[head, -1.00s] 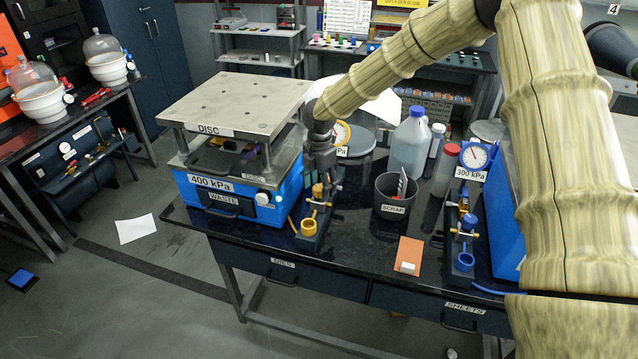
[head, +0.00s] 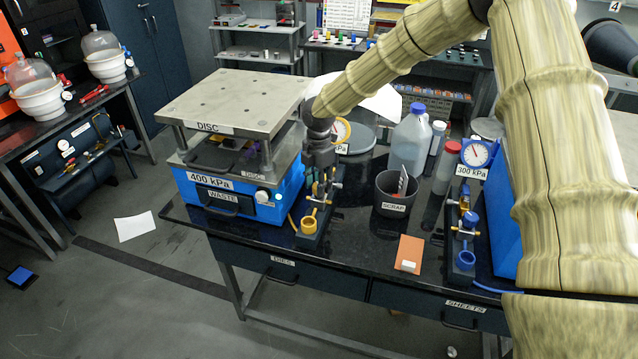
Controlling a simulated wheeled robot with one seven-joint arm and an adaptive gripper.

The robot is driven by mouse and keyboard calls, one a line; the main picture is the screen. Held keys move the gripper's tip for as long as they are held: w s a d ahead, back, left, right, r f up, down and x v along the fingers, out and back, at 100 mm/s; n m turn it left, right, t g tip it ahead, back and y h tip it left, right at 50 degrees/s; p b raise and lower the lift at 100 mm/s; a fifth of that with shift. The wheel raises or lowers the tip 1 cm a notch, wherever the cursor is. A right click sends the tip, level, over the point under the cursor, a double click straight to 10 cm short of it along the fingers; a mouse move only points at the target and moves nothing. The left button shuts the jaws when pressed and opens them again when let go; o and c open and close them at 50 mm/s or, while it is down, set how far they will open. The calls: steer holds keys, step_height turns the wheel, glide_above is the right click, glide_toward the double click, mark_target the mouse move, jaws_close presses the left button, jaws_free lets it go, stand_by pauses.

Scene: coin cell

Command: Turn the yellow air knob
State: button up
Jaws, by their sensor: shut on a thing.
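The left air fitting stands at the right front corner of the blue 400 kPa press (head: 255,212). Its yellow air knob (head: 318,190) is mostly hidden by my gripper (head: 319,184). My gripper points down over the fitting from above, its fingers shut on the knob. Brass fittings stick out beside the fingers. A yellow ring-shaped cup (head: 309,226) sits low at the front of the same fitting. The fingertips are small and dark here, so the exact contact is hard to see.
The press's grey top plate (head: 235,98) is close left of my gripper. A scrap bin (head: 396,194), a blue-capped jug (head: 411,142) and a blue-knobbed fitting (head: 467,235) stand to the right. An orange sheet (head: 409,253) lies at the bench front.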

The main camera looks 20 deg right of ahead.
steer(key=m+b, duration=0.1)
steer(key=m, duration=0.3)
steer(key=shift+a, duration=0.1)
steer(key=shift+w+m+b, duration=0.1)
steer(key=shift+m+b, duration=0.2)
steer(key=shift+m, duration=2.2)
steer(key=o, duration=1)
steer(key=shift+w+a, duration=0.1)
steer(key=shift+r, duration=0.1)
step_height(320, 180, up, 12)
